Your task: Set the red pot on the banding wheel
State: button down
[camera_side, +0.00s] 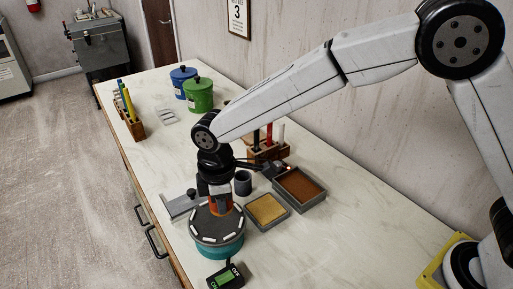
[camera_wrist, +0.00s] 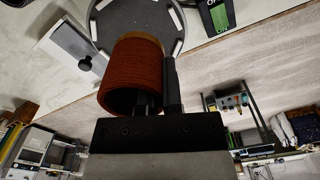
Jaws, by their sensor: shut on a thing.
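The red pot (camera_wrist: 132,75) is a ribbed reddish-brown cylinder with its open mouth towards the wrist camera. My gripper (camera_wrist: 160,98) is shut on its wall, with one finger appearing inside the mouth and the other along the outside. In the side view the pot (camera_side: 221,204) shows orange-red below my gripper (camera_side: 217,193), partly covered by it. The pot is upright over the far part of the banding wheel (camera_side: 216,229), which has a dark grey top with white marks and a teal base. The wheel (camera_wrist: 107,22) lies beyond the pot in the wrist view. I cannot tell whether pot and wheel touch.
A tan-filled tray (camera_side: 268,210) and a brown-filled tray (camera_side: 299,187) lie to the right.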

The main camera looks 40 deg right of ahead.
aim_at(218, 227)
jog(key=shift+w+a+f, duration=0.35)
jog(key=shift+w+f, duration=0.3)
jog(key=shift+f, duration=0.15)
jog(key=shift+w+f, duration=0.15)
jog(key=shift+f, duration=0.05)
jog(key=shift+a+f, duration=0.1)
jog(key=shift+f, duration=1.55)
jog(key=shift+f, duration=0.1)
jog(key=c, duration=0.8)
grip_release()
